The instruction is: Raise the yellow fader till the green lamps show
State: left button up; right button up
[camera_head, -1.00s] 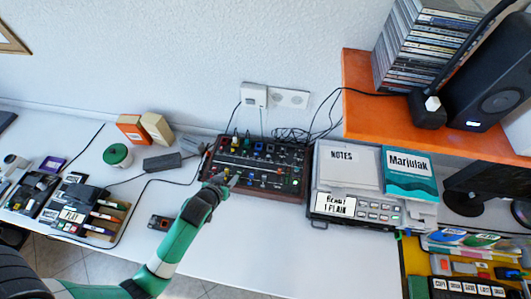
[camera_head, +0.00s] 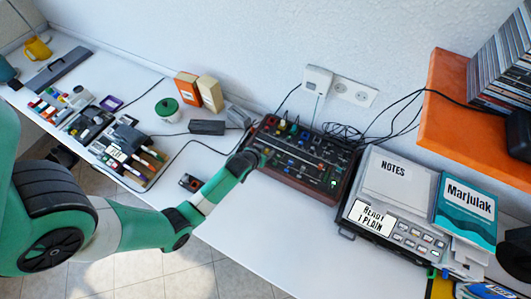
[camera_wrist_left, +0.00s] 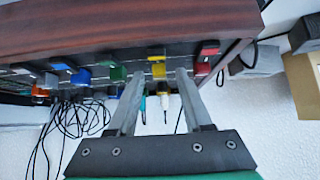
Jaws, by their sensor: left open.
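The dark mixer with a wooden edge (camera_head: 296,184) stands on the white table in the head view. Its edge also shows in the wrist view (camera_wrist_left: 110,28). The yellow fader (camera_wrist_left: 157,66) stands between a red fader (camera_wrist_left: 207,50) and a green one (camera_wrist_left: 118,73). My left gripper (camera_wrist_left: 158,75) is open, with one finger on each side of the yellow fader; I cannot tell whether they touch it. In the head view my left gripper (camera_head: 260,154) is at the mixer's left end and hides the yellow fader.
Coloured plugs (camera_head: 293,127) stand along the mixer's back edge, with loose black cables (camera_head: 345,133) behind. A device with a display (camera_head: 372,216) stands to the right. A black box (camera_head: 207,127) and a white pot with a green lid (camera_head: 167,107) are on the left.

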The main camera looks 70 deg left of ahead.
pick_arm(q)
jog(key=shift+w, duration=0.1)
grip_shut()
dwell(1.4)
